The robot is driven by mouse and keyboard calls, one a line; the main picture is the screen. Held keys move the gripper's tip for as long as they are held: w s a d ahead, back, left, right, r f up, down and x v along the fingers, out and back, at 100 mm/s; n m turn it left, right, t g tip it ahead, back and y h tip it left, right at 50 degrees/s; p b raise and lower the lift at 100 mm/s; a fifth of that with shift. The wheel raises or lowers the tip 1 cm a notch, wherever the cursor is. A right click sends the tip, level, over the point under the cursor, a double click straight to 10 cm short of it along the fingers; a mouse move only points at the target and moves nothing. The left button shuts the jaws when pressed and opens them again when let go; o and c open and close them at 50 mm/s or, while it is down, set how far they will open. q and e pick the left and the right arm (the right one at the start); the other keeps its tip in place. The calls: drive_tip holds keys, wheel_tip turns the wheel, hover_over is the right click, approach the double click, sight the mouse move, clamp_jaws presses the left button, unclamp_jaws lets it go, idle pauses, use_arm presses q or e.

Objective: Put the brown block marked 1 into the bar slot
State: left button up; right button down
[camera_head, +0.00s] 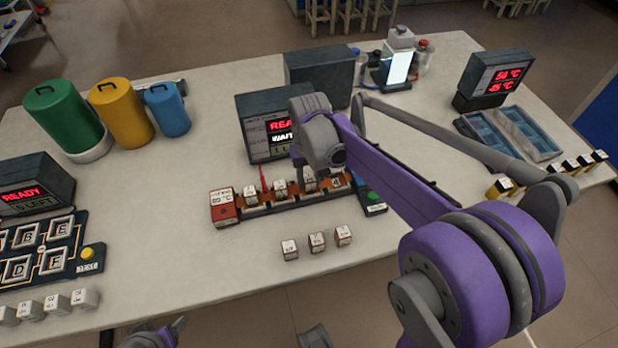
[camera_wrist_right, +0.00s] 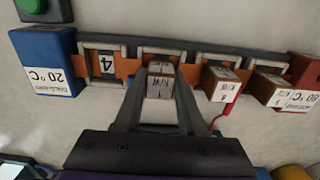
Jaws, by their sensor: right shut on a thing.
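My right gripper (camera_wrist_right: 160,82) is shut on a brown block (camera_wrist_right: 160,68) with a white label; I cannot read its number. The block is at the third place of the bar (camera_wrist_right: 125,65), counted from the red end; I cannot tell whether it is fully seated. In the head view the bar (camera_head: 268,208) lies mid-table, and my right wrist partly hides the held block (camera_head: 310,181). Two more labelled brown blocks (camera_wrist_right: 222,80) (camera_wrist_right: 270,85) stand at the places towards the red end. The slot marked 4 (camera_wrist_right: 106,64) is empty. My left gripper (camera_head: 165,335) shows only partly at the bottom edge.
The bar has a red 80 °C end (camera_head: 223,208) and a blue 20 °C end (camera_wrist_right: 48,62). A thin red probe (camera_head: 263,178) rises beside the blocks. Three loose blocks (camera_head: 317,242) stand in front. A display box (camera_head: 262,140) stands behind.

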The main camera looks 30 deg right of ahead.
sight(309, 177)
drive_tip(key=shift+f, duration=0.15)
drive_tip(key=c, duration=0.5)
unclamp_jaws()
drive_tip(key=shift+r, duration=0.4)
wheel_tip(309, 177, up, 12)
drive_tip(key=p, duration=0.1)
drive_tip(key=shift+f, duration=0.2)
